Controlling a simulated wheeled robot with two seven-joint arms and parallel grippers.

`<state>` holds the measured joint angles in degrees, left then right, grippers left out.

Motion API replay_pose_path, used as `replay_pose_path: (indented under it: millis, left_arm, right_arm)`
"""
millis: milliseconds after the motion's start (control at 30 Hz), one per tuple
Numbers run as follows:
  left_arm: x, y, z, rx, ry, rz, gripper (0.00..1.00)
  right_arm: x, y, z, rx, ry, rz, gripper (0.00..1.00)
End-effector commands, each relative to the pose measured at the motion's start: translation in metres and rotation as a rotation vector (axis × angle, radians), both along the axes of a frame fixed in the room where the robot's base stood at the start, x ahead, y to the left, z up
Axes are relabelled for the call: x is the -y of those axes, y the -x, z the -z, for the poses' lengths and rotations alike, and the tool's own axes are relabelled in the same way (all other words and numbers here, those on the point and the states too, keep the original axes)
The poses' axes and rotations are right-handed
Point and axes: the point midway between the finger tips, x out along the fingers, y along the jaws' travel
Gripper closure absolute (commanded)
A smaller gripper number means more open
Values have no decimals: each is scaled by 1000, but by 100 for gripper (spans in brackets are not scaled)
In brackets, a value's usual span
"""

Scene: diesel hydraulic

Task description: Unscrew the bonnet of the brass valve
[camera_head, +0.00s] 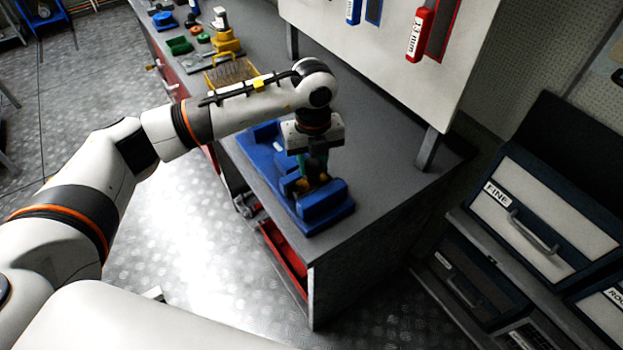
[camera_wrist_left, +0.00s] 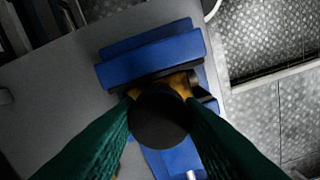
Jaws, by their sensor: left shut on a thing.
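The brass valve (camera_head: 301,184) sits low in the blue vise (camera_head: 326,203) on the near end of the workbench, mostly hidden by my left gripper (camera_head: 312,168). That gripper comes down from above, its green fingers at the valve. In the left wrist view, the fingers close from both sides on a dark round top piece (camera_wrist_left: 158,114), which seems to be the valve's bonnet. Yellow brass (camera_wrist_left: 180,84) shows just behind it, between the blue vise jaws (camera_wrist_left: 152,60). The thread is hidden, so I cannot tell how far the bonnet is turned. My right gripper is out of view.
The grey workbench (camera_head: 395,150) is clear right of the vise. A wire basket (camera_head: 228,76) and several coloured parts stand farther back. A tool board (camera_head: 380,60) rises behind the bench. Drawers marked FINE (camera_head: 545,215) stand at right.

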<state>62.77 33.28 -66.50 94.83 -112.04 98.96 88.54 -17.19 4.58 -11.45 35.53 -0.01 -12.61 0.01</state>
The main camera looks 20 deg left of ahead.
Motion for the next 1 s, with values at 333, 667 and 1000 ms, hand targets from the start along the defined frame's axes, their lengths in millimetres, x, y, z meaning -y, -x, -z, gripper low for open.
replay_pose_path:
  millis: [333,667,1000]
  left_arm:
    - [0,0,-9,1,-1,0,83]
    - [0,0,-36,0,0,0,83]
    - [0,0,-40,0,0,0,83]
  right_arm:
    - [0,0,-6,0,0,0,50]
    - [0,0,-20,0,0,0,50]
    - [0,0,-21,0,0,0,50]
